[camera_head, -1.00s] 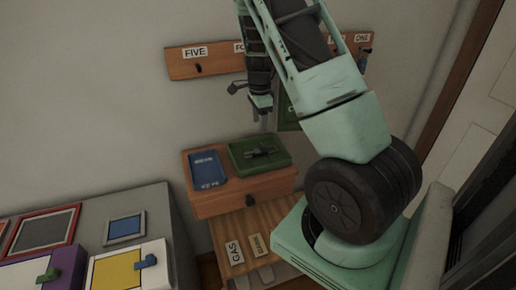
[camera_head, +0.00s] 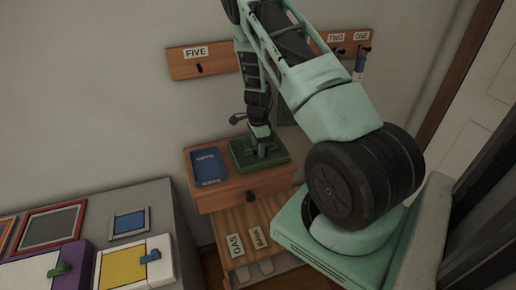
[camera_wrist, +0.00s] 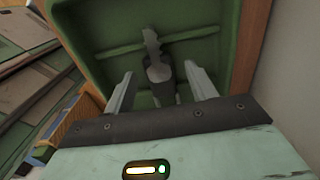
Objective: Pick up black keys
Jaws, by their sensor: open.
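The black keys (camera_wrist: 158,70) lie in the green tray (camera_wrist: 215,55) and look dark grey in the wrist view. My gripper (camera_wrist: 158,82) is open over the tray, with one finger on each side of the keys. I cannot tell whether the fingers touch them. In the head view my gripper (camera_head: 261,150) points down into the green tray (camera_head: 238,158), and it hides the keys there. The tray sits on top of a small wooden cabinet (camera_head: 225,197).
A key rack (camera_head: 215,72) is on the wall behind. An open drawer (camera_head: 240,220) with labels is below. A grey counter with coloured boxes (camera_head: 122,265) stands at the left.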

